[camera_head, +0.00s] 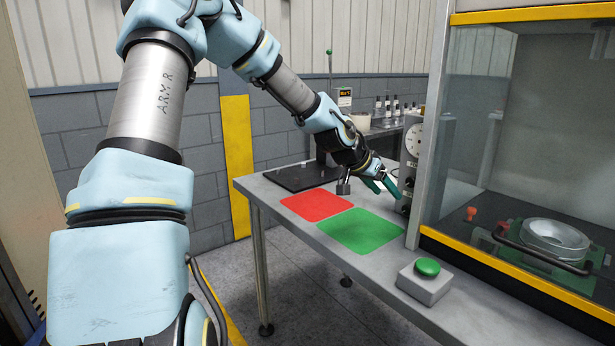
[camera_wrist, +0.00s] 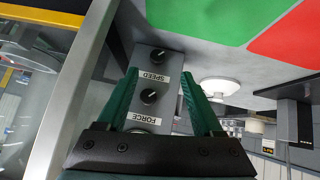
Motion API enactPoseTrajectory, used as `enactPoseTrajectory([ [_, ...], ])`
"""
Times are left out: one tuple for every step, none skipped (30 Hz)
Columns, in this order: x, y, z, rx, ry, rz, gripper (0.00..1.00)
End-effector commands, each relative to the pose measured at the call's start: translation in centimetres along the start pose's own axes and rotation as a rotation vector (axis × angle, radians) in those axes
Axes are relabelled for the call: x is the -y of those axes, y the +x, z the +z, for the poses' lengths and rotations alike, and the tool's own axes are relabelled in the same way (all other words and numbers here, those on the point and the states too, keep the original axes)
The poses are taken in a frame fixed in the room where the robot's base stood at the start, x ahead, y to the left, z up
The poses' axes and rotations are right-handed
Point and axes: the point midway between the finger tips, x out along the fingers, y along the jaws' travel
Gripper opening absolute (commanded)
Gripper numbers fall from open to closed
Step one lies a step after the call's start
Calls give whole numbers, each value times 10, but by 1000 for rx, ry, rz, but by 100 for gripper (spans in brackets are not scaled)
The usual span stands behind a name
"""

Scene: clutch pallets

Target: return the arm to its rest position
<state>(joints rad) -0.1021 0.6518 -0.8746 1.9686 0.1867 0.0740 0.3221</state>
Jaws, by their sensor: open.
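My arm reaches from the left over the grey table (camera_head: 270,190) in the head view. My gripper (camera_head: 382,186) hangs above the table, beside the left post of the glazed machine. In the wrist view its two green fingers (camera_wrist: 160,90) are spread apart with nothing between them. Beyond the fingers is a grey control panel (camera_wrist: 163,62) with a SPEED knob (camera_wrist: 160,56) and a FORCE knob (camera_wrist: 149,96). I cannot tell how far the fingertips are from the panel.
A red square (camera_head: 316,204) and a green square (camera_head: 360,230) lie bare on the table. A green button box (camera_head: 424,283) stands at the front edge. The glazed machine (camera_head: 540,130) holds a round metal part (camera_head: 555,238). Bottles (camera_head: 395,103) stand behind.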

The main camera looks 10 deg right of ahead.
Motion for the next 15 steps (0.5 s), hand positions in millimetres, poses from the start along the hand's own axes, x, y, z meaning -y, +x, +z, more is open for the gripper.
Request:
enactPoseTrajectory([
  [3,-4,10,26,-5,-16,68],
  [6,-6,20,49,-13,-29,68],
  [12,-13,35,87,-28,-52,68],
  [18,-19,49,121,-43,-74,68],
  [24,-27,64,156,-65,-99,68],
  [32,-40,87,207,-96,-137,68],
  [39,-52,104,243,-126,-168,68],
  [46,-65,120,279,-159,-200,68],
  [53,-84,142,323,-207,-242,68],
  [58,-99,158,352,-246,-274,68],
  [62,-114,173,379,-288,-305,68],
  [65,-135,193,411,-346,-344,68],
  [67,-150,207,430,-390,-372,68],
  [67,-165,220,448,-437,-398,68],
  [66,-183,236,466,-496,-429,68],
])
